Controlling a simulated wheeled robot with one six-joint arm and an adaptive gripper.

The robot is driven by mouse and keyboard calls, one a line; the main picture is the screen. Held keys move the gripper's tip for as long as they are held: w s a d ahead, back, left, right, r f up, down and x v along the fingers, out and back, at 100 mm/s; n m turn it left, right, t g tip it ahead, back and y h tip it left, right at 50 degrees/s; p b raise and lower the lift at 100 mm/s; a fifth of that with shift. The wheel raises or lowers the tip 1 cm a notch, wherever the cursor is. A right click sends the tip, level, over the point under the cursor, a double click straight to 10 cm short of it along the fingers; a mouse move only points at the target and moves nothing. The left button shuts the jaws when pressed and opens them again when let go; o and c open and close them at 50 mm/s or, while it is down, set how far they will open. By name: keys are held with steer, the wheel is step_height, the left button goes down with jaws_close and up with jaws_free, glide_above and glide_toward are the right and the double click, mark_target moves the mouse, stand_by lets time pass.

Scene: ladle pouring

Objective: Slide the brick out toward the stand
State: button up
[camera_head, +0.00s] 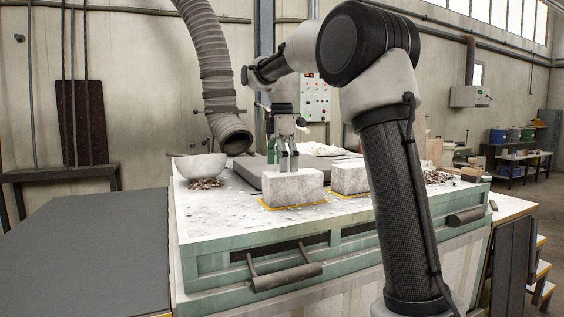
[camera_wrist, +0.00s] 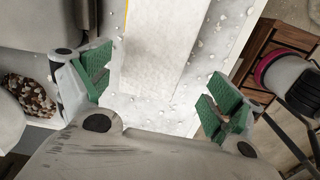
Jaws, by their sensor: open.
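A pale, rough rectangular brick (camera_head: 292,190) lies on the white worktop inside a yellow outline. A similar brick (camera_head: 349,180) lies to its right, also by a yellow line. My gripper (camera_head: 282,160) points down, with its fingertips at the left brick's far top edge; I cannot tell whether they touch it. In the wrist view my gripper (camera_wrist: 158,88) is open, its green pads wide apart and nothing clasped between them. A pale brick face (camera_wrist: 160,45) shows beyond and between the pads. I cannot tell for sure which thing is the stand.
A grey slab (camera_head: 260,178) lies behind the bricks. A ribbed hose (camera_head: 205,60) hangs behind. A dark flat surface (camera_head: 85,250) lies left of the worktop. The front left worktop is mostly clear.

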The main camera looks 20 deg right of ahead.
mark_target(280, 189)
steer(key=shift+w, duration=0.55)
steer(key=shift+f, duration=3.95)
